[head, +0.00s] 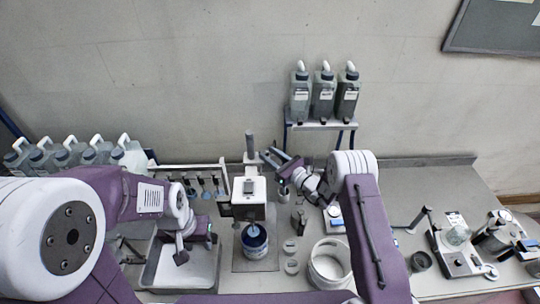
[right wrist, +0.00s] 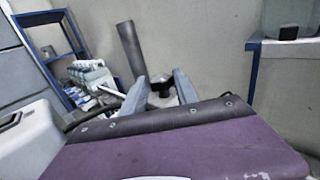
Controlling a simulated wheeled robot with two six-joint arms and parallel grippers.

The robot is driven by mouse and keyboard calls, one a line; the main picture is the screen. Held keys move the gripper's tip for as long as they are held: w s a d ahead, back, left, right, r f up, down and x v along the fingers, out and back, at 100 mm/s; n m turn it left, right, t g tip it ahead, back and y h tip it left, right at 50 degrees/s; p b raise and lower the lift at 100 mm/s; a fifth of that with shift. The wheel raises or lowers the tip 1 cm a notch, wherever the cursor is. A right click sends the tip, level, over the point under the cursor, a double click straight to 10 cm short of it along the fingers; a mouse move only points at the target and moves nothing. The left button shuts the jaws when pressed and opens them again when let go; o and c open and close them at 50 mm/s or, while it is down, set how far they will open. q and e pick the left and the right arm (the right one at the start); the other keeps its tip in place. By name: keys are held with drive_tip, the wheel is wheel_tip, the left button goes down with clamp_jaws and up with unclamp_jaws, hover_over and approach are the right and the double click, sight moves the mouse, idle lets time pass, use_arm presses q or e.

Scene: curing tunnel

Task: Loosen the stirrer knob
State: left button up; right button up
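The stirrer (head: 248,192) stands at the middle of the bench, a white box head on a grey post (head: 250,143) above a blue-labelled pot (head: 254,236). My right gripper (head: 272,160) is just right of the post, behind the head. In the right wrist view, a black knob (right wrist: 162,87) shows between the two spread fingers (right wrist: 160,92), with gaps either side; I cannot tell whether it lies fully between them. The post (right wrist: 131,50) rises left of it. My left gripper (head: 182,250) hangs over a tray at the left; its finger opening is unclear.
The grey-rimmed tray (head: 212,272) lies left of the stirrer. A white tub (head: 330,264) and small lids stand to its right. Bottles stand on a raised shelf (head: 320,124) behind. Jugs (head: 75,150) line the left. Instruments (head: 458,250) sit at the right.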

drive_tip(key=shift+f, duration=0.1)
clamp_jaws()
drive_tip(key=shift+w+f, duration=0.1)
drive_tip(key=shift+w, duration=0.05)
use_arm(q)
drive_tip(key=shift+w+f, duration=0.1)
drive_tip(key=shift+w, duration=0.15)
use_arm(e)
drive_tip(key=shift+a, duration=0.1)
use_arm(q)
drive_tip(key=shift+a, duration=0.1)
